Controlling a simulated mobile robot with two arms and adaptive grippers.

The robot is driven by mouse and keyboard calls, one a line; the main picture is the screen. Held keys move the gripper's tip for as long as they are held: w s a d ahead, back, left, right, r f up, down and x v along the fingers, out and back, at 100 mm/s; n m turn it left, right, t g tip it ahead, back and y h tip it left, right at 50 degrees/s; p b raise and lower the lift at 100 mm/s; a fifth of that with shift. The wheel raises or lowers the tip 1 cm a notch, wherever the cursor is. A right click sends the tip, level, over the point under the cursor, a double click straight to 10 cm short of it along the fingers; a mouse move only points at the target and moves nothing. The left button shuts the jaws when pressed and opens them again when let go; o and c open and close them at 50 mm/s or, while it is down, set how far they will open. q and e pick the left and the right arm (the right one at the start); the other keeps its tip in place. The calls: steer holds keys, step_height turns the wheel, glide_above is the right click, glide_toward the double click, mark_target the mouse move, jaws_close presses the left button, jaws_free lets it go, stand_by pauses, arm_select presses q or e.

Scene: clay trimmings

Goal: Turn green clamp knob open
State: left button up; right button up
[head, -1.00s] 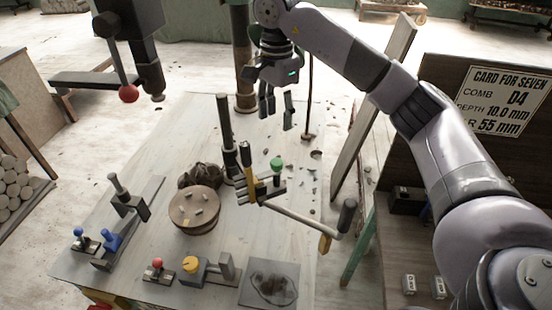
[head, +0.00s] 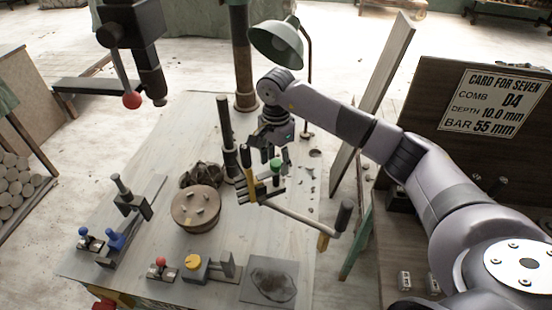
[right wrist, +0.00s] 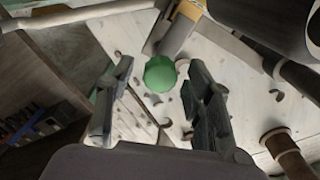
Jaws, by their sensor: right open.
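The green clamp knob (head: 276,164) sits on top of the clamp by the dark upright post (head: 225,125) on the worktable. My right gripper (head: 274,158) is close above and around the knob in the head view. In the right wrist view the green knob (right wrist: 160,73) lies between and beyond the two open fingers (right wrist: 160,100), with a gap on each side. The fingers do not appear to touch it. My left gripper is not in view.
A clamp arm with a dark-ended crank handle (head: 343,215) reaches right. A green lamp (head: 275,43) stands behind my right arm. Clay trimmings lie near the clamp.

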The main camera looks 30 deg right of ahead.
steer(key=shift+c, duration=0.2)
jaws_close()
stand_by(0.4)
steer(key=shift+m, duration=0.3)
steer(key=m+b, duration=0.2)
steer(key=shift+m, duration=0.3)
steer(key=m+b, duration=0.2)
steer(key=m, duration=0.2)
steer(key=m+b, duration=0.1)
steer(key=m, duration=0.4)
steer(key=shift+b, duration=0.3)
steer(key=shift+r+m+b, duration=0.1)
steer(key=shift+m+b, duration=0.25)
steer(key=shift+m, duration=1.45)
